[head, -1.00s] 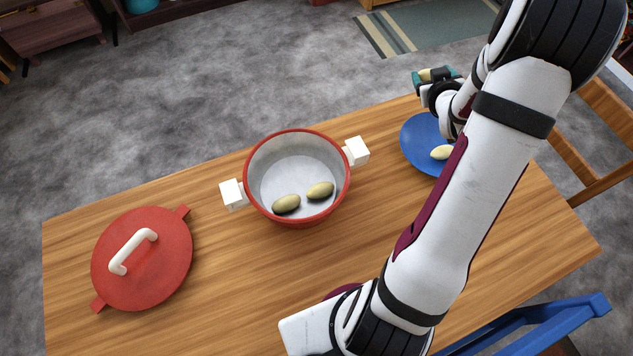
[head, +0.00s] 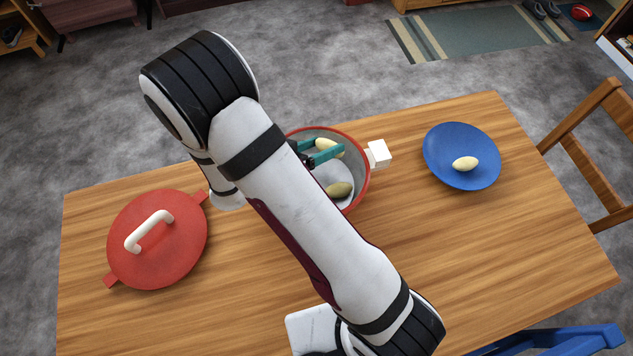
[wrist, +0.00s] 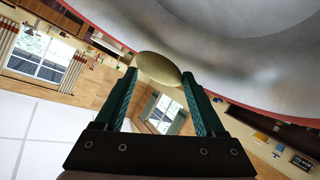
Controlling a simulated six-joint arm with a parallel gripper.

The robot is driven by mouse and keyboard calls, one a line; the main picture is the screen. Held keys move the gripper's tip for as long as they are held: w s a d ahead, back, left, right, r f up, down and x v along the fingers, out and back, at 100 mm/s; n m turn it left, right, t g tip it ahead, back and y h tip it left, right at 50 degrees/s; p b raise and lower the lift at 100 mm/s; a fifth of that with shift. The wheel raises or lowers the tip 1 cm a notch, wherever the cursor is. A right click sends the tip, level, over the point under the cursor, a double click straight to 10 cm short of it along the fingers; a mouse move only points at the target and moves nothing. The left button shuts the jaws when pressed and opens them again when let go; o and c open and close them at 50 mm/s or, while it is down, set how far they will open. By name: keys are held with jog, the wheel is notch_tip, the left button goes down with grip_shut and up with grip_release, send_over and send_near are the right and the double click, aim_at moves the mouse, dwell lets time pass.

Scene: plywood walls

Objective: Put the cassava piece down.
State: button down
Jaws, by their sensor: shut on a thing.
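My gripper (head: 322,151) is shut on a pale yellow-green cassava piece (head: 328,146), which appears over or just inside the red pot (head: 364,187). In the wrist view the held cassava piece (wrist: 158,69) lies crosswise between the teal fingertips, with the pot's pale inner wall (wrist: 240,45) close by. Its exact height above the pot floor cannot be told. Another cassava piece (head: 340,189) lies on the pot floor. My arm hides the left part of the pot. One more cassava piece (head: 465,164) rests on the blue plate (head: 441,145).
The red lid (head: 180,252) with a white handle lies on the wooden table (head: 240,307), left of the pot. The pot's white right handle (head: 379,153) sticks out toward the plate. Bare table lies between pot and plate. A wooden chair (head: 590,140) stands at the right.

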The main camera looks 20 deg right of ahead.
jog(key=shift+s+a+f, duration=0.1)
jog(key=shift+s+f, duration=0.05)
jog(key=shift+f, duration=0.7)
jog(key=shift+s+f, duration=0.15)
jog(key=shift+f, duration=0.65)
jog(key=shift+f, duration=0.25)
jog(key=shift+f, duration=0.4)
grip_release()
jog(key=shift+s, duration=0.1)
